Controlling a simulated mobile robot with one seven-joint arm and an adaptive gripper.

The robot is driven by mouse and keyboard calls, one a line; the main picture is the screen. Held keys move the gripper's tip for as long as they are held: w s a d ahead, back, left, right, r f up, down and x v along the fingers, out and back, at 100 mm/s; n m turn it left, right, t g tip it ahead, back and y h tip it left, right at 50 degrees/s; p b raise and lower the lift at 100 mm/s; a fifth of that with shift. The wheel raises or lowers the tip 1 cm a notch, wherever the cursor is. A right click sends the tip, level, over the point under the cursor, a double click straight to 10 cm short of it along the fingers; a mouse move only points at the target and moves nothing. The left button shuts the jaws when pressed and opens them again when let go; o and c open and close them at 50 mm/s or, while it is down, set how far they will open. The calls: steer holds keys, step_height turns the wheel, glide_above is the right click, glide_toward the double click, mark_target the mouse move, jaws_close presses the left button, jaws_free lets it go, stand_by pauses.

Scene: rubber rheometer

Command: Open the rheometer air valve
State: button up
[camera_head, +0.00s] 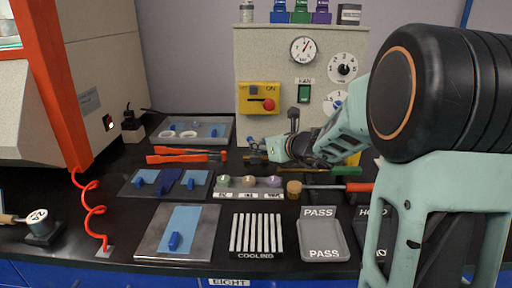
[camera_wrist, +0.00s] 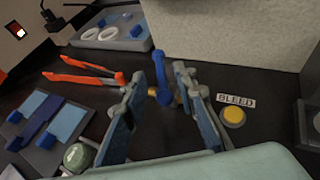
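The air valve shows in the wrist view as a blue lever handle (camera_wrist: 158,72) on a small brass-coloured base, by the foot of the grey machine. The handle stands roughly upright between the tips of my gripper (camera_wrist: 170,92), with a finger on each side. The fingers are apart, and I cannot tell whether either touches the handle. In the head view my gripper (camera_head: 262,150) reaches left, low in front of the machine's panel; the valve is too small and covered there to make out clearly.
A yellow button with a BLEED label (camera_wrist: 236,100) lies right of the valve. Orange-handled tongs (camera_head: 185,154) and a grey tray (camera_head: 218,122) lie to the left. Sample cups (camera_head: 248,182) stand in front. The grey machine (camera_head: 247,60) with a red knob rises behind.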

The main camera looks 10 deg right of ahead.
steer(key=shift+b+x, duration=0.3)
steer(key=shift+x, duration=1.85)
steer(key=shift+c, duration=0.3)
jaws_close()
